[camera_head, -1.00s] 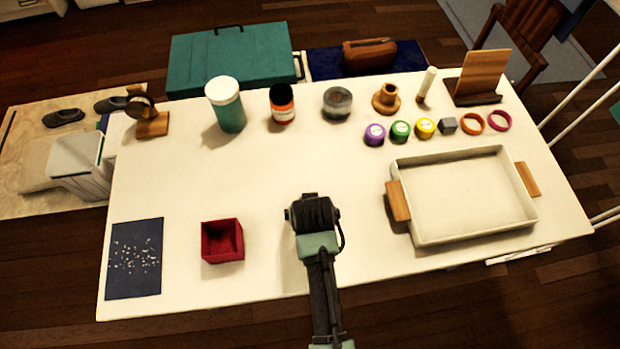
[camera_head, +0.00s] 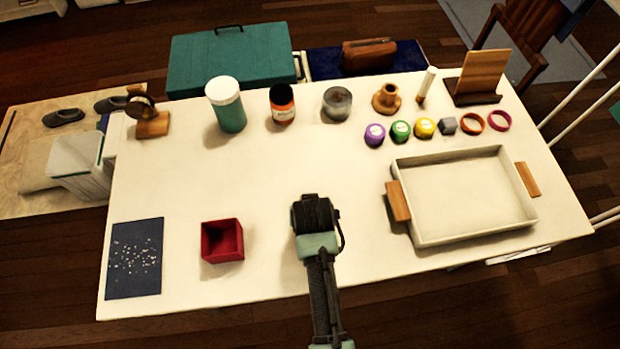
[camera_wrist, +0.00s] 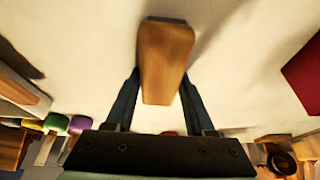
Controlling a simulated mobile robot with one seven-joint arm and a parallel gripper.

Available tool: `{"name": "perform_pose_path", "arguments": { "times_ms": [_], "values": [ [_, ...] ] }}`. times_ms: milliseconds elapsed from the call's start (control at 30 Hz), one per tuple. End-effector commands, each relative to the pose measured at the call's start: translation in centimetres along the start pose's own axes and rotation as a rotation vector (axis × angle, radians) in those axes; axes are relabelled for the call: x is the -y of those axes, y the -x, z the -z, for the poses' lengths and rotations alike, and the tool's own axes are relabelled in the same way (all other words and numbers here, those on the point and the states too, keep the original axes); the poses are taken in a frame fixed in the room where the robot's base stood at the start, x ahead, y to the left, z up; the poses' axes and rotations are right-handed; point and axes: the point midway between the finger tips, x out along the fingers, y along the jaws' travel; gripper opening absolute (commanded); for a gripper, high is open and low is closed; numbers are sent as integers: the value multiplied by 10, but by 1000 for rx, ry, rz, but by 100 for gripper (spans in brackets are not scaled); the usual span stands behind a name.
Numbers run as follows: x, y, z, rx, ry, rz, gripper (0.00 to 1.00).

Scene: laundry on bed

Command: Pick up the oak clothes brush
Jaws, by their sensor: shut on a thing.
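A red open box (camera_head: 222,240) and a dark speckled sheet (camera_head: 134,258) lie to the left. A white tray with wooden handles (camera_head: 470,237) stands to the right. Jars, coloured lids and wooden pieces line the back. The table's middle is clear.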

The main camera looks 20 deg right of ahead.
Motion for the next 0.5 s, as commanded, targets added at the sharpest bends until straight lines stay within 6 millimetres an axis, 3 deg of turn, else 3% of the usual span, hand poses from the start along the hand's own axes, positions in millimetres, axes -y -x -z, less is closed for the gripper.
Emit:
{"name": "perform_pose_path", "arguments": {
  "times_ms": [167,500],
  "values": [
    [0,4,3,-3,0,0,0],
    [0,65,29,-5,1,1,0]
  ]
}}
